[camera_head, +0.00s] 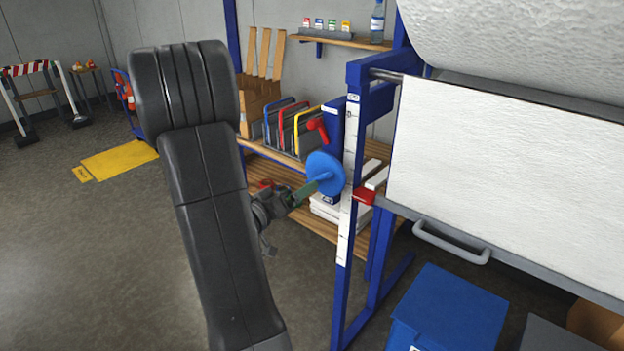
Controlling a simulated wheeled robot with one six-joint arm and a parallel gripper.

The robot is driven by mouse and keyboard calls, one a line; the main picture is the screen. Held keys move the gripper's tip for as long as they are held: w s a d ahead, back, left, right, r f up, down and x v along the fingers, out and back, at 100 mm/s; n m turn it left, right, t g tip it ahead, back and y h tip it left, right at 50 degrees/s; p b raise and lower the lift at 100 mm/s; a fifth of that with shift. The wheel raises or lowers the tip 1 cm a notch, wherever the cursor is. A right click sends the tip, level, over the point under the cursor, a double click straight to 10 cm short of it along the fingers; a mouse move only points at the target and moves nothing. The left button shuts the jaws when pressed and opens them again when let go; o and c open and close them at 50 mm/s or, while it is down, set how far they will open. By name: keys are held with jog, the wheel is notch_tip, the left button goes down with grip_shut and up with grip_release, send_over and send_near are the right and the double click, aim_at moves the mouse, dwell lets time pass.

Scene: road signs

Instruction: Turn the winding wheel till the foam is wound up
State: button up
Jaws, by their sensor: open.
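The blue winding wheel (325,174) is on the near left side of the blue frame (348,250). My gripper (303,193) is open, just left of the wheel and close to its hub side. I cannot tell whether it touches the wheel. White foam (505,185) hangs as a broad sheet on the right. A thick white roll (520,40) shows above it, cut off by the picture's edge. My arm hides part of the view left of the wheel.
A wooden shelf (325,220) with coloured dividers (300,128) stands behind the wheel. A red knob (318,129) shows above the wheel. A grey handle (450,243) is below the foam. A blue box (448,310) stands below right.

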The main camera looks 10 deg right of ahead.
aim_at(322, 176)
jog(key=x, duration=0.7)
jog(key=shift+p, duration=0.4)
jog(key=c, duration=0.9)
